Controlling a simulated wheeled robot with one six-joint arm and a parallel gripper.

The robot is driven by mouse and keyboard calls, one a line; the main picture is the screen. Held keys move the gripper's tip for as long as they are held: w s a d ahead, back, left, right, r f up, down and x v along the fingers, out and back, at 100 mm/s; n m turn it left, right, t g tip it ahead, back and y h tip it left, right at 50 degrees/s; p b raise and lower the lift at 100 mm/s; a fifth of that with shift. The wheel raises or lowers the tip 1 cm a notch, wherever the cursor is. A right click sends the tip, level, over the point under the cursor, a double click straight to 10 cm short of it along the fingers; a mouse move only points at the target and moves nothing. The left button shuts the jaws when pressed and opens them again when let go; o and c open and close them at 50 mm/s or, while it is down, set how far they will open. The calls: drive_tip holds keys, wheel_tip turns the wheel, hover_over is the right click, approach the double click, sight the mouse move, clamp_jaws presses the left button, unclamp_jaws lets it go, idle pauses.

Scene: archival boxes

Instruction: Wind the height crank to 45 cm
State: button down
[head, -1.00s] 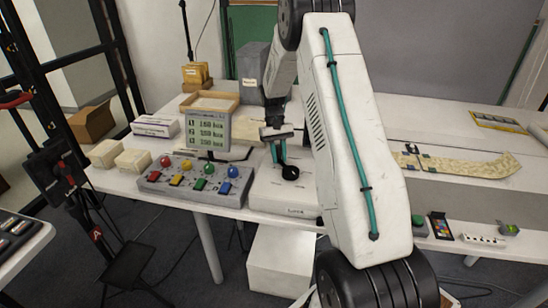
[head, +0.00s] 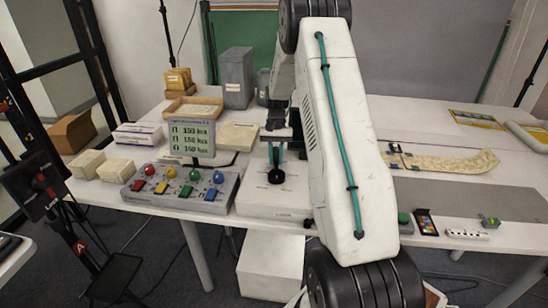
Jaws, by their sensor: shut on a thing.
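My gripper (head: 276,158) points down over a white box-like unit (head: 262,204) on the table. Its teal fingers are shut on a small black knob (head: 276,176) on top of this unit. Whether this knob is the grip of the height crank I cannot tell, as the crank's arm and any height scale are too small or hidden. My own arm covers the unit's right side.
A grey console (head: 180,189) with coloured knobs and a display (head: 191,138) stand left of the unit. A black stand (head: 62,205) is at the far left.

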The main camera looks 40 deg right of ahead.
sight(276, 150)
drive_tip(key=shift+s, duration=0.1)
drive_tip(key=c, duration=1.3)
unclamp_jaws()
drive_tip(key=shift+o, duration=0.2)
drive_tip(key=shift+r, duration=0.35)
wheel_tip(276, 150, up, 3)
drive_tip(key=shift+f, duration=0.1)
drive_tip(key=s+a, duration=0.2)
drive_tip(key=s, duration=0.2)
drive_tip(key=s+a+r, duration=0.1)
drive_tip(key=s+a, duration=0.1)
drive_tip(key=s, duration=0.3)
drive_tip(key=s+a, duration=0.2)
drive_tip(key=s, duration=0.3)
drive_tip(key=shift+s+a+r, duration=0.2)
drive_tip(key=shift+s+a, duration=0.05)
drive_tip(key=shift+a, duration=0.1)
